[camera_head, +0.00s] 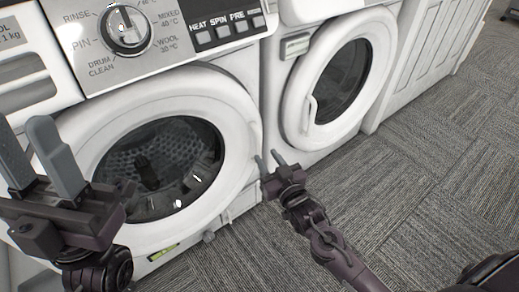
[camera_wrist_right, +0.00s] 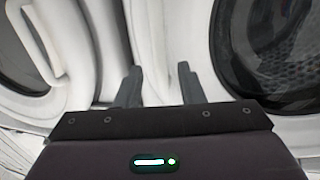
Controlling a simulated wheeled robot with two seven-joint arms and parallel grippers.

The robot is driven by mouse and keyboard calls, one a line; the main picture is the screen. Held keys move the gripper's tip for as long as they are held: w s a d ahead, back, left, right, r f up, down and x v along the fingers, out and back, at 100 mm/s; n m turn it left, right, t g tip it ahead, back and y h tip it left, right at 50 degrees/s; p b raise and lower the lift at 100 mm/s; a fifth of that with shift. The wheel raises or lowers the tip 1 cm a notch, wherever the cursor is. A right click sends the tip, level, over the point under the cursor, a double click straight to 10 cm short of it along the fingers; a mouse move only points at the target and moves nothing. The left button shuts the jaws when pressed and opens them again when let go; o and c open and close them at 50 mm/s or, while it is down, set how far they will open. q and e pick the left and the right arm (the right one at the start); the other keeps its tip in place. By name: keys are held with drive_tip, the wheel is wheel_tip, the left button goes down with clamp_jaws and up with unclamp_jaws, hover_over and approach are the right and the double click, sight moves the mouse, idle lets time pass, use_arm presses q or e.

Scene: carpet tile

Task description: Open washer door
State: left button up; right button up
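The washer (camera_head: 190,45) at left has a dial and printed programme names. Its round white door (camera_head: 235,110) has a dark window showing the drum, and I see no clear gap around it. A second front-loader (camera_head: 275,80) stands to its right, its door (camera_head: 372,60) shut, with a white handle (camera_head: 309,113). My right gripper (camera_head: 268,160) is open and empty, low between the two doors. In the right wrist view its fingers (camera_wrist_right: 158,70) are apart, between the handle (camera_wrist_right: 48,42) at left and the drum window (camera_wrist_right: 275,50) at right. My left gripper (camera_head: 22,122) is open, before the washer's left side.
A white panelled cabinet (camera_head: 430,50) stands right of the second machine. Grey carpet tile (camera_head: 400,170) in front of the machines is clear at right. A small grey knob (camera_head: 209,236) and a yellow-green label (camera_head: 163,253) are low on the washer.

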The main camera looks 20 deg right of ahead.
sight(260, 148)
drive_tip(key=w, duration=0.2)
drive_tip(key=w+b, duration=0.1)
drive_tip(key=w, duration=0.1)
drive_tip(key=w+a, duration=0.1)
drive_tip(key=w, duration=0.1)
drive_tip(key=shift+b, duration=0.35)
clamp_jaws()
